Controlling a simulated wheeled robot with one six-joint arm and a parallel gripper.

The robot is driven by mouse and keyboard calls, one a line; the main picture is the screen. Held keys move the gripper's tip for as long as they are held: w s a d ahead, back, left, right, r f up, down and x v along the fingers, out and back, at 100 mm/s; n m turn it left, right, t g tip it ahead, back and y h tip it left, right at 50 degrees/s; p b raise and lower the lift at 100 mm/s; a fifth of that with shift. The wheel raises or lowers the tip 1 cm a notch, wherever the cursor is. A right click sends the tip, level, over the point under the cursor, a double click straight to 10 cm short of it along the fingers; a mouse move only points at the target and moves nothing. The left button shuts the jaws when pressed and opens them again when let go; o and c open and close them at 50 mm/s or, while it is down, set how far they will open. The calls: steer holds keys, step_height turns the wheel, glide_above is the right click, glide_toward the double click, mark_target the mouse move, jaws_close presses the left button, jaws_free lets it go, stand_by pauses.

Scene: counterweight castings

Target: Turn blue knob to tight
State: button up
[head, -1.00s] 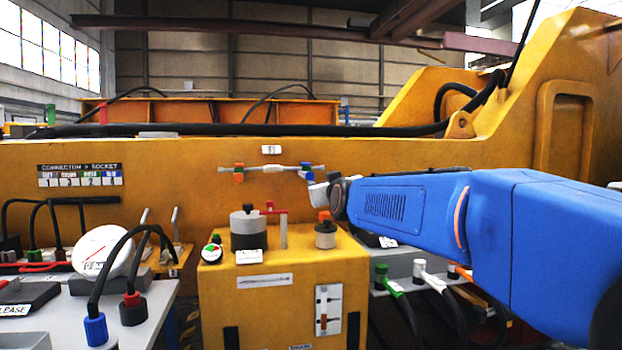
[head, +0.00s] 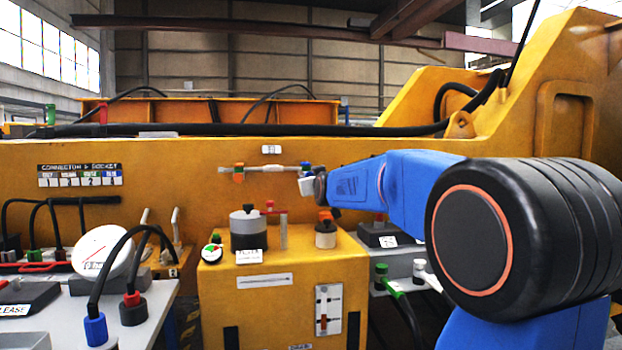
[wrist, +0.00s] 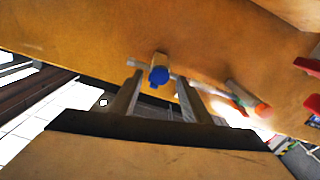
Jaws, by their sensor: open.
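The blue knob (wrist: 158,75) sits on a thin metal pipe fixed to the yellow casting. In the wrist view it lies between my two fingertips, with a gap on each side. My gripper (wrist: 159,82) is open and empty. I cannot read a tight mark.
A yellow cabinet (head: 262,310) stands below the pipe, with a grey cylinder (head: 248,236) and an orange-topped knob (head: 326,236) on it. A table with hoses (head: 150,310) is at left. Green-ended connectors (head: 382,276) are at right.

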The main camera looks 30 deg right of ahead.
steer(key=x, duration=0.2)
steer(key=shift+w, duration=0.35)
steer(key=c, duration=1)
steer(key=shift+c, duration=0.2)
